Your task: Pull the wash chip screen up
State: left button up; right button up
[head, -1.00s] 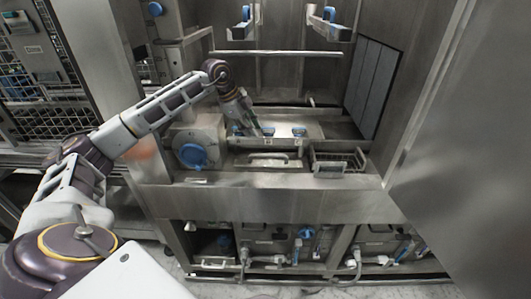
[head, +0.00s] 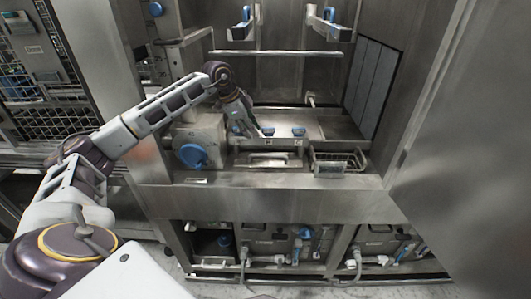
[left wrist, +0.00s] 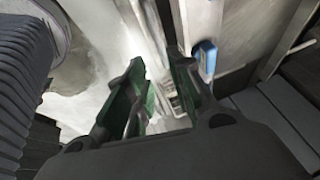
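A wire basket (head: 338,160) sits at the right of the washer's front ledge. A flat tray with a pale bar-like part (head: 273,160) lies left of it. I cannot tell for certain which of these is the wash chip screen. My left gripper (head: 252,131) points down inside the washer, above and behind the flat tray and apart from the basket. In the left wrist view its two dark fingers with green inner pads (left wrist: 162,68) stand apart, with nothing clearly held between them. The right gripper is not in view.
A blue round knob (head: 192,155) sits on a housing left of the trays. Small blue parts (head: 298,132) line the ledge behind. A horizontal bar (head: 278,53) and two blue-tipped rails (head: 330,30) hang above. A metal panel (head: 465,150) fills the right side.

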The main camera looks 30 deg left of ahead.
aim_at(265, 155)
pick_arm(q)
jog(key=p+x, duration=0.1)
jog(key=x, duration=1.1)
jog(key=shift+w+d+f, duration=0.1)
jog(key=shift+w+f, duration=0.1)
jog(key=shift+f, duration=0.4)
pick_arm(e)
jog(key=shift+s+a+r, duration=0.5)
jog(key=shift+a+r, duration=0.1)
pick_arm(q)
grip_shut()
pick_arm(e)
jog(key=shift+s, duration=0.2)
